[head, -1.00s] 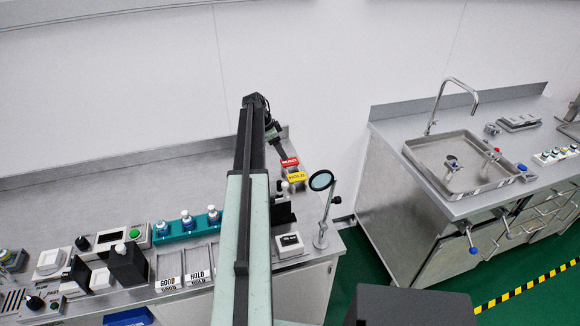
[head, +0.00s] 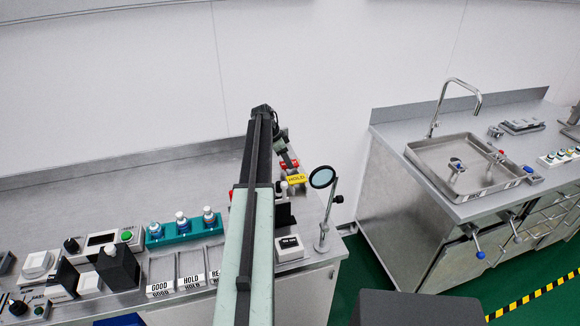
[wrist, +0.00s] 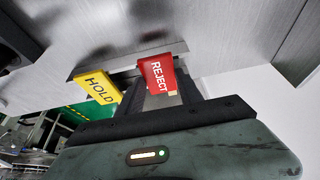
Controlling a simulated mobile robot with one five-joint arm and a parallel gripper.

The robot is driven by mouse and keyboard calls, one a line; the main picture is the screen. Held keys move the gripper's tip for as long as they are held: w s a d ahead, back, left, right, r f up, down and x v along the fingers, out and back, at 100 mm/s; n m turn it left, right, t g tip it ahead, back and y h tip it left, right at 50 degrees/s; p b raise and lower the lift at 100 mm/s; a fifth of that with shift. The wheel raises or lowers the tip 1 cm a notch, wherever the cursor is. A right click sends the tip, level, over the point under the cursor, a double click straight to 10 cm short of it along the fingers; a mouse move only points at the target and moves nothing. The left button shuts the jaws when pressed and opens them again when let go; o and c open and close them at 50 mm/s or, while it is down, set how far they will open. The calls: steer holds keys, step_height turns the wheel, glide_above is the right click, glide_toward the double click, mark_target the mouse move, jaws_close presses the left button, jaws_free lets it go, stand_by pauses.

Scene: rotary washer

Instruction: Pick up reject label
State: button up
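The red reject label (wrist: 158,75) stands just beyond my gripper in the wrist view, with its white REJECT lettering facing the camera. In the head view the reject label (head: 288,164) is small and partly covered by my gripper (head: 284,155), which is right at it. The dark gripper body (wrist: 165,115) fills the lower part of the wrist view. A grey piece shows behind the label. I cannot tell whether the fingers touch the label or how far apart they are.
The yellow HOLD label (wrist: 98,88) is close beside the red one; it also shows in the head view (head: 296,179). A round magnifier (head: 322,178) on a stand is to the right. Bottles in a teal rack (head: 185,232) stand left of my arm.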

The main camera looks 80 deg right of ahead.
steer(key=shift+c, duration=0.3)
steer(key=shift+r+p, duration=0.5)
step_height(320, 180, up, 3)
steer(key=p, duration=0.3)
steer(key=shift+r, duration=0.1)
steer(key=w+a+p, duration=0.1)
steer(key=w+a, duration=0.6)
steer(key=a, duration=0.7)
steer(key=shift+w+a+r, duration=0.15)
steer(key=shift+w+r, duration=0.05)
steer(key=shift+r, duration=0.2)
